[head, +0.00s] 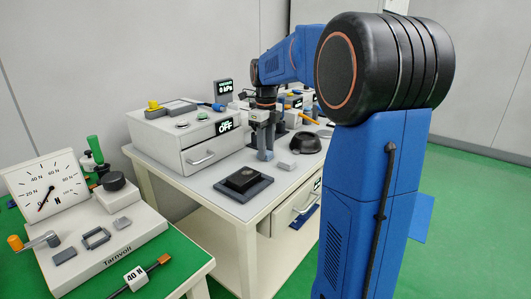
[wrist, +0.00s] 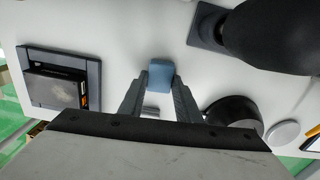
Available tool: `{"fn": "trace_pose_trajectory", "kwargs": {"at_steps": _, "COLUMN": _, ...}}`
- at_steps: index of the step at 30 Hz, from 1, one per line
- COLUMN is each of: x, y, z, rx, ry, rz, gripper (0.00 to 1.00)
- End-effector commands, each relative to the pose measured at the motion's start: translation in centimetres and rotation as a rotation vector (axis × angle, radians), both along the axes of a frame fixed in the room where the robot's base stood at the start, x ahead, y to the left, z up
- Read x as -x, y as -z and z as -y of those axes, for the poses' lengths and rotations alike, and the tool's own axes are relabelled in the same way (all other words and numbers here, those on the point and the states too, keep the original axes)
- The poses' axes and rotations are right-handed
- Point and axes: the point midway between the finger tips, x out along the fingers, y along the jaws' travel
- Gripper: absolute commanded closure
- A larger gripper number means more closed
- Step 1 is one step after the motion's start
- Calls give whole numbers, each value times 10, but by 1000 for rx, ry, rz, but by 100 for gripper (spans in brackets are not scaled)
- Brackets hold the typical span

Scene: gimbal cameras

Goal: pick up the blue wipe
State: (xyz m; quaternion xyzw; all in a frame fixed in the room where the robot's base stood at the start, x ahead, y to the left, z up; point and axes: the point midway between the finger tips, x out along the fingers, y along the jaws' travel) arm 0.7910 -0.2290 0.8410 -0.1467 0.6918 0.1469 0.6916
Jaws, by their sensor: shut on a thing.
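The blue wipe (wrist: 161,75) is a small light-blue block shape in the wrist view. It sits between the two grey fingertips of my gripper (wrist: 161,82), which is shut on it. In the head view my gripper (head: 264,152) points down at the middle of the white table. The wipe cannot be made out there. Whether the wipe still touches the table top is not clear.
On the white table (head: 208,178), a dark square tray (head: 228,190) lies in front and a black round bowl-like part (head: 305,142) stands to the right. A white box with an OFF display (head: 185,143) stands behind left. A small grey block (head: 287,165) lies nearby.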

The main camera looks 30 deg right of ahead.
Motion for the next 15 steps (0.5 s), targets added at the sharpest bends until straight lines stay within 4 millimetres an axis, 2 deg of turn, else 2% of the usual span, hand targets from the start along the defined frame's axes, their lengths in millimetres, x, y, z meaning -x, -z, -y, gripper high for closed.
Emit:
{"fn": "trace_pose_trajectory", "kwargs": {"at_steps": 5, "x": -1, "y": -18, "z": 0, "rx": 1, "ry": 0, "rz": 3, "gripper": 91}}
{"fn": "trace_pose_trajectory", "kwargs": {"at_steps": 15, "x": 0, "y": -78, "z": 0, "rx": 1, "ry": 0, "rz": 3, "gripper": 91}}
